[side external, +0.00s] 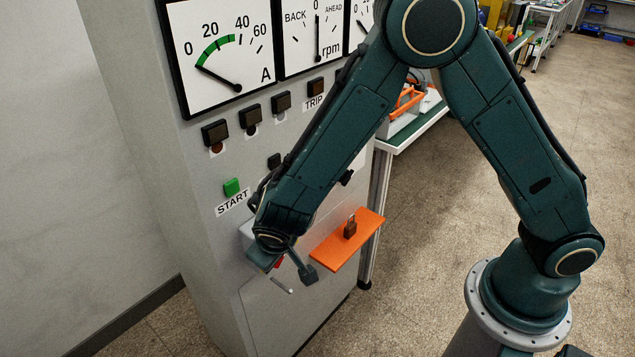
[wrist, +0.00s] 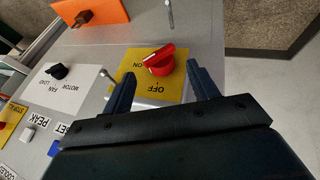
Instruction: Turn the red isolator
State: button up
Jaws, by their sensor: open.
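The red isolator (wrist: 160,61) is a rotary handle on a yellow plate (wrist: 178,90) marked ON and OFF, upside down in the wrist view. Its handle lies slanted, with the narrow end toward the upper right. My gripper (wrist: 162,88) is open, with one dark finger on each side of the yellow plate. The handle sits beyond the fingertips, between their lines, and nothing is held. In the side view my gripper (side external: 288,266) is at the cabinet front, and a little red of the isolator (side external: 278,264) shows beside it. The rest of the isolator is hidden there by my wrist.
An orange shelf (side external: 335,247) with a padlock (side external: 350,227) juts from the cabinet just right of my gripper. A black knob (wrist: 57,71) on a white MOTOR FAN plate is left of the isolator in the wrist view. A green START button (side external: 232,187) is above.

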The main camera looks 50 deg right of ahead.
jog(key=shift+x, duration=2.45)
jog(key=c, duration=0.7)
jog(key=shift+c, duration=0.2)
jog(key=shift+d+r+m+y, duration=0.1)
jog(key=shift+d+m+y, duration=0.1)
jog(key=shift+y, duration=0.55)
jog(key=shift+d+m+y, duration=0.1)
jog(key=shift+m+y, duration=0.1)
jog(key=shift+y, duration=0.55)
jog(key=shift+d+y, duration=0.15)
jog(key=shift+y, duration=1.15)
